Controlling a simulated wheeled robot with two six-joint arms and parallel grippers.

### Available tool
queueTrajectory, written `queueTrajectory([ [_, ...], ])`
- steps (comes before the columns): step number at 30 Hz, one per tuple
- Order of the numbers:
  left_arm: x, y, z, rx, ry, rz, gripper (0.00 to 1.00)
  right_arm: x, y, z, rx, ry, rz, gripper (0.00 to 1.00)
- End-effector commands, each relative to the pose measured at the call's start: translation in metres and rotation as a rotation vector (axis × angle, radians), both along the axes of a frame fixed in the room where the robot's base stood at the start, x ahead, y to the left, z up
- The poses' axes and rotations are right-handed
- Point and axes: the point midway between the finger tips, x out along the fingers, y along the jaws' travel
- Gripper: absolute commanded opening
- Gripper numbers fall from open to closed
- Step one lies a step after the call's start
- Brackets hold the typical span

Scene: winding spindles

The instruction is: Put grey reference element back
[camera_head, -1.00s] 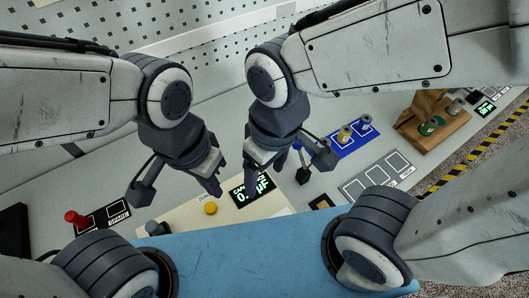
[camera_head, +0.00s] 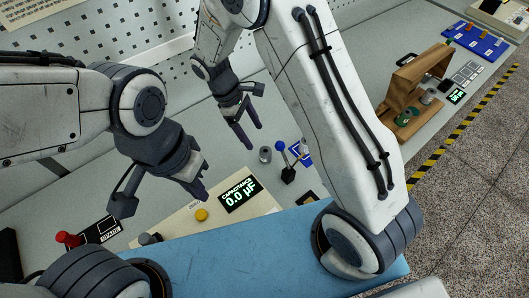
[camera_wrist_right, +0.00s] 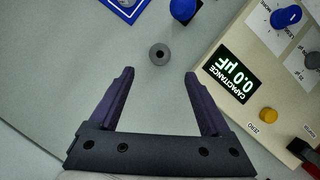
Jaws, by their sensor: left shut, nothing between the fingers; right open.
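A small grey cylinder with a dark hole in its top, which looks like the grey reference element (camera_head: 265,154), stands upright on the grey table just behind the capacitance meter (camera_head: 238,193). In the right wrist view the cylinder (camera_wrist_right: 159,55) lies ahead of the fingertips, roughly centred between them and apart from both. My right gripper (camera_head: 254,137) is open and empty, just left of the cylinder in the head view; it also shows in the right wrist view (camera_wrist_right: 161,75). My left gripper (camera_head: 200,190) is shut and empty above the meter's left part.
The meter display reads 0.0 µF. A blue-bordered mat (camera_wrist_right: 112,10) lies near the cylinder, partly hidden by my right arm in the head view. A blue-knobbed lever (camera_head: 280,146) stands close by. A wooden stand (camera_head: 415,85) and blue board (camera_head: 474,40) are far right.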

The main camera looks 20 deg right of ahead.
Motion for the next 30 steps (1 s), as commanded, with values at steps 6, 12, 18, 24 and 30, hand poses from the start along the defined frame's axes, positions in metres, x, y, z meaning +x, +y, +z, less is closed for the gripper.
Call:
queueTrajectory([
  [6, 0.000, 0.000, 0.010, 0.000, 0.000, 0.000, 0.00, -0.008, -0.012, -0.029, -0.003, 0.005, -0.001, 0.81],
  [12, 0.000, 0.000, 0.014, 0.000, 0.000, 0.001, 0.00, -0.012, -0.017, -0.044, -0.001, 0.003, -0.001, 0.81],
  [18, 0.000, 0.000, 0.032, 0.000, 0.000, 0.001, 0.00, -0.020, -0.029, -0.065, -0.002, 0.006, -0.003, 0.81],
  [24, 0.000, 0.000, 0.036, 0.000, 0.000, -0.001, 0.00, -0.024, -0.035, -0.087, -0.001, 0.003, -0.001, 0.81],
  [30, 0.000, 0.000, 0.035, 0.000, 0.000, -0.001, 0.00, -0.023, -0.035, -0.090, 0.000, 0.000, -0.001, 0.81],
])
